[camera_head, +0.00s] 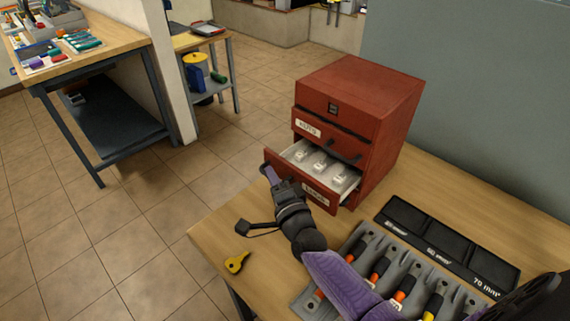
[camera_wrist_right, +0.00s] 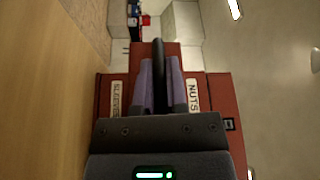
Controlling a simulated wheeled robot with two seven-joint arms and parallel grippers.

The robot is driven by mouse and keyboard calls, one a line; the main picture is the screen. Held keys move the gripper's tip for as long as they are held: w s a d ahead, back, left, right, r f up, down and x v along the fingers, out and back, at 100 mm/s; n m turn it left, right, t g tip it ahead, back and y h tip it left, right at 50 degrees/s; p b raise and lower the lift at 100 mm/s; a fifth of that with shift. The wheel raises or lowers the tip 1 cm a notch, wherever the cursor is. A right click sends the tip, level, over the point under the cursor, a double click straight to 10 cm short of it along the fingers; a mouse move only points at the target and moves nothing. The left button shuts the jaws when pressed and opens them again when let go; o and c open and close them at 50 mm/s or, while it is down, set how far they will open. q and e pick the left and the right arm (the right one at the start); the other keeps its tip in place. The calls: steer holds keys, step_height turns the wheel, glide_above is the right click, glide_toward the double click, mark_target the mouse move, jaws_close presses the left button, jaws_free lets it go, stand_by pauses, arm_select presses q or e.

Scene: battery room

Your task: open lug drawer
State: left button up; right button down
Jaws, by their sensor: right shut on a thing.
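The red drawer cabinet (camera_head: 352,95) stands on the wooden bench. One lower drawer (camera_head: 283,166) is pulled out and shows several pale metal pieces in light compartments. Its front label is hard to read in the head view. My right gripper (camera_head: 271,176) is at the front of this drawer, shut on its handle. In the right wrist view the purple fingers (camera_wrist_right: 158,85) are on either side of a dark bar handle (camera_wrist_right: 158,70). A SLEEVES label (camera_wrist_right: 117,98) and a NUTS label (camera_wrist_right: 193,96) show beside them. My left gripper is not in view.
A yellow key-shaped tag (camera_head: 236,262) lies near the bench's left edge. A grey rack (camera_head: 352,242) with several colored-grip tools and a black tray (camera_head: 440,240) occupy the bench front and right. The tiled floor (camera_head: 150,215) left of the bench is clear.

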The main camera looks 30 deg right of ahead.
steer(key=s+a+p, duration=0.1)
steer(key=s+a, duration=0.1)
steer(key=a, duration=0.5)
steer(key=shift+s, duration=0.25)
steer(key=c, duration=0.7)
jaws_free()
steer(key=shift+o, duration=0.2)
steer(key=s, duration=0.3)
steer(key=s+p, duration=0.1)
steer(key=s, duration=0.5)
steer(key=shift+a+f+p, duration=0.25)
steer(key=shift+f+p, duration=0.05)
steer(key=shift+s, duration=0.5)
